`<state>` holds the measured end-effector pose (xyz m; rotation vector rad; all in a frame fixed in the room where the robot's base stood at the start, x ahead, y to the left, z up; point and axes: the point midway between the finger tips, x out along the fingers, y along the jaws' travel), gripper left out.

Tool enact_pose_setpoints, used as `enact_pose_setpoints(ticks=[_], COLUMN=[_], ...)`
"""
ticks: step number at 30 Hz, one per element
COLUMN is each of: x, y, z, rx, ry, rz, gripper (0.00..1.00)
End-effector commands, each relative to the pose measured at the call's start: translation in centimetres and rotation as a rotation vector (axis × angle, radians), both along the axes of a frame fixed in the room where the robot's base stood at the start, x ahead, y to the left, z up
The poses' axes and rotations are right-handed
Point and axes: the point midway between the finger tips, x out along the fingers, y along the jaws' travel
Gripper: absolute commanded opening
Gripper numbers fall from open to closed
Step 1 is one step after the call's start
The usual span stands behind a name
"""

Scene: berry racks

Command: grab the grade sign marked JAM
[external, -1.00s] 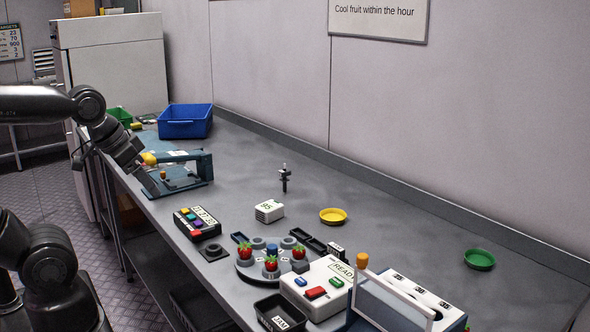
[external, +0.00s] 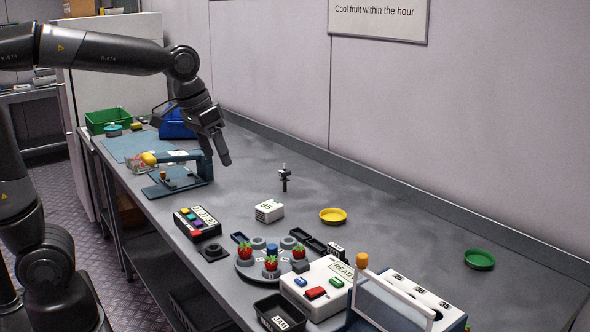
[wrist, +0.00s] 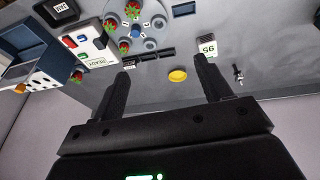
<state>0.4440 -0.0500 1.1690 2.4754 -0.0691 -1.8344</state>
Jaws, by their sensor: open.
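A black tray (external: 262,310) at the front of the bench carries a white label marked JAM (external: 281,323). In the wrist view the tray (wrist: 40,19) and its label (wrist: 60,6) are at the top left. A small black-and-white sign (external: 336,249) stands behind the white READY box; its text is too small to read. It also shows in the wrist view (wrist: 129,65), near the left finger. My gripper (external: 221,148) is open and empty above the far part of the bench, well away from both. Its spread fingers show in the wrist view (wrist: 161,68).
A round turntable (external: 245,272) with strawberries stands beside the READY box (external: 310,290). A white box marked 95 (external: 269,211), a small black stand (external: 284,180), and yellow (external: 333,216) and green (external: 479,260) dishes are spread over the bench. A teal press (external: 180,185) is near my gripper.

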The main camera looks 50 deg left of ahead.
Motion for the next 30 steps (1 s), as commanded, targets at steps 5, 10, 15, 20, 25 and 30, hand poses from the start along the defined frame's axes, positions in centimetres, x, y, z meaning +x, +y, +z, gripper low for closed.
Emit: enact_pose_setpoints(ticks=[5,10,15,20,25,30], x=[5.5,10.2,14.5,18.1,20.7,21.8], y=[-2.7,-5.6,-9.0,-12.4,-15.6,-17.3], z=[-0.7,-2.2,-4.5,-7.5,-10.5,-12.2], rx=[-0.002,0.004,0.017,0.037,0.06,0.072], ry=[0.069,0.126,0.182,0.233,0.272,0.292], rz=[-0.004,-0.004,-0.005,-0.007,-0.01,-0.01], gripper=[0.71,0.71,0.71,0.71,0.71,0.71])
